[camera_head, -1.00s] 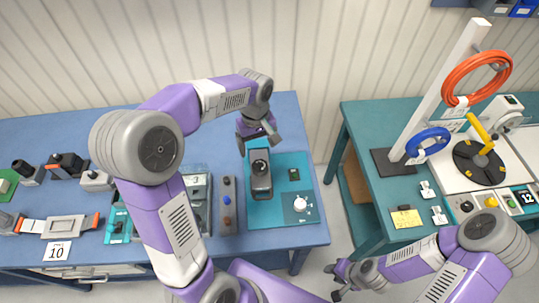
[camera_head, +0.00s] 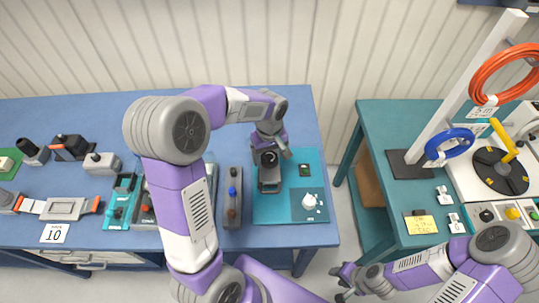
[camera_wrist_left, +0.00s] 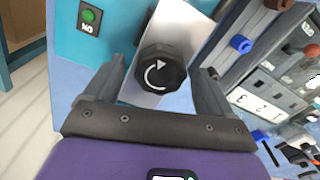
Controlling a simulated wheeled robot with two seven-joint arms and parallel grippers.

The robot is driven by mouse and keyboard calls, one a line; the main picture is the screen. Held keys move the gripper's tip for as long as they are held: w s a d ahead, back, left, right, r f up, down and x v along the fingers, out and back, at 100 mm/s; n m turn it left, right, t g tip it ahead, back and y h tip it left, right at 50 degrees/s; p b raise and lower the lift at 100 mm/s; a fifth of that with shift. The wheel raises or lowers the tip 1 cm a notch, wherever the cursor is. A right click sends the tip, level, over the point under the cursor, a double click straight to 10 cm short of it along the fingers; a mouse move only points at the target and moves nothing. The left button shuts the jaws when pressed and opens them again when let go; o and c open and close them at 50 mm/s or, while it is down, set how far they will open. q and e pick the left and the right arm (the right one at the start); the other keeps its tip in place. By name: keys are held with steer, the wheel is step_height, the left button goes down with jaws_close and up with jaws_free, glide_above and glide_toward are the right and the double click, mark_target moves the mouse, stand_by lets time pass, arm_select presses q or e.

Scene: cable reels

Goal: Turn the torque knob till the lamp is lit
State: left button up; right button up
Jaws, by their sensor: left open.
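The torque knob (camera_wrist_left: 161,69) is black and many-sided with a white curved arrow. It sits on a grey block (camera_wrist_left: 183,28) on a teal board (camera_head: 283,213). In the head view the knob (camera_head: 268,158) is just in front of my left gripper (camera_head: 272,143). In the left wrist view my left gripper (camera_wrist_left: 157,82) is open, its fingers on either side of the knob, with contact not clear. The lamp (camera_wrist_left: 89,15) is a green dome beside the knob, dark green in the head view (camera_head: 304,170). My right gripper (camera_head: 343,283) is far from the board.
A white knob (camera_head: 309,201) stands on the same board. A grey strip with coloured buttons (camera_head: 232,197) lies left of it. Several devices crowd the blue table's left side. A separate teal table (camera_head: 385,120) with orange and blue cable reels stands right, across a gap.

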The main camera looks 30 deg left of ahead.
arm_select(q)
steer(key=shift+f, duration=0.1)
steer(key=c, duration=1.1)
steer(key=shift+o, duration=0.2)
steer(key=shift+m, duration=0.3)
steer(key=m, duration=0.5)
steer(key=shift+p, duration=0.3)
steer(key=m, duration=0.6)
steer(key=shift+m+p, duration=0.3)
steer(key=shift+p, duration=0.1)
